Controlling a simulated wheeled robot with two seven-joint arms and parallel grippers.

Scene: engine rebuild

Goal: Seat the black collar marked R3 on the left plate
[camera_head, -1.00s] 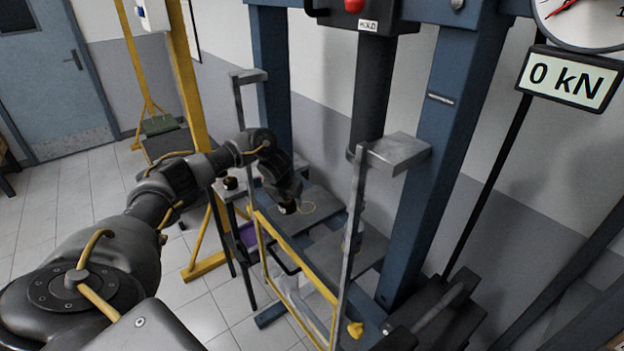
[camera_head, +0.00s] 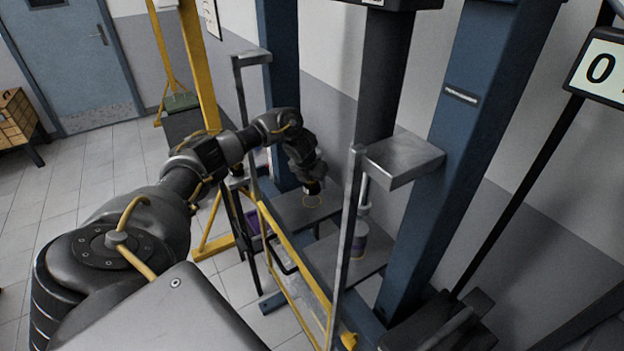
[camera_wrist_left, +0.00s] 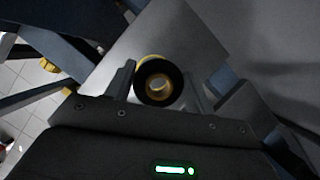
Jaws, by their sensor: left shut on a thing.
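My left gripper (camera_head: 313,188) is low over the left plate (camera_head: 285,213), a flat grey slab in the press frame. In the left wrist view the gripper (camera_wrist_left: 160,88) is shut on a black collar (camera_wrist_left: 143,92), a ring with a brass-coloured inside. No R3 mark is legible on it. A yellow circle (camera_head: 313,206) on the plate shows just below the gripper. In the wrist view a yellow edge shows behind the collar, over the grey plate (camera_wrist_left: 185,40). Whether the collar touches the plate cannot be told. My right gripper is not in view.
A grey upright with a bracket (camera_head: 402,158) and a yellow-framed guard (camera_head: 290,262) stand in front of the plates. The press ram (camera_head: 385,90) hangs above. Blue columns (camera_head: 455,150) flank it.

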